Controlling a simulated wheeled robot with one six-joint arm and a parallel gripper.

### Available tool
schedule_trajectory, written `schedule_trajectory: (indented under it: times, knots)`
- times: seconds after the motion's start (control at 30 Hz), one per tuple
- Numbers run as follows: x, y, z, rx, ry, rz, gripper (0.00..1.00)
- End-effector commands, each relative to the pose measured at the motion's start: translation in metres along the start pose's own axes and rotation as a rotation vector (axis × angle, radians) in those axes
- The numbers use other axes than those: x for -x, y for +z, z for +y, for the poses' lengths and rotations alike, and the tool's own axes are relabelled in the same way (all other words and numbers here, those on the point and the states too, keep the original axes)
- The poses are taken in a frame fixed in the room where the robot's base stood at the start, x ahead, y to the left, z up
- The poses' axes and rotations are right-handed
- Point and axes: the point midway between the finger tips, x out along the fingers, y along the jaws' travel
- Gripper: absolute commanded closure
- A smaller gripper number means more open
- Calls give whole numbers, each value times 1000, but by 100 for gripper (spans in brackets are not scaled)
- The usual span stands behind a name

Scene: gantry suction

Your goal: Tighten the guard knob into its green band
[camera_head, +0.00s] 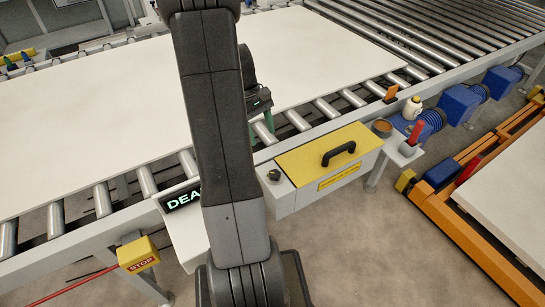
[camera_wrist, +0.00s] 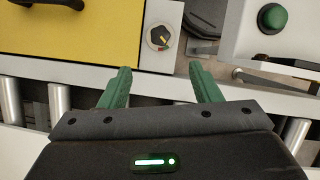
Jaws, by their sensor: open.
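The guard knob (camera_head: 273,174) is a small dark knob on the pale end of the yellow-lidded box. In the wrist view the knob (camera_wrist: 160,37) sits on a round white dial with small coloured marks, red among them at its lower right. Its pointer and the green band are too small to read surely. My gripper (camera_wrist: 162,72) is open, with two green fingers apart and nothing between them. The knob lies beyond the fingertips, roughly centred between them in the wrist view. In the head view my gripper (camera_head: 262,130) is over the rollers, behind the knob, partly hidden by my arm.
The yellow guard lid (camera_head: 318,155) has a black handle (camera_head: 339,153). A panel with a green button (camera_wrist: 272,17) stands beside the knob. A large white board (camera_head: 95,110) lies on the roller conveyor. A yellow STOP box (camera_head: 138,254) is at lower left.

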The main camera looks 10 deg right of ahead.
Motion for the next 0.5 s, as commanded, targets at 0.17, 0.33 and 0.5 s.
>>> schedule_trajectory:
  times: [0.17,0.33,0.5]
  knots:
    - [-8,-2,-1,34,3,-18,43]
    - [-36,0,-1,31,1,-19,43]
    - [-73,0,-1,31,0,-20,43]
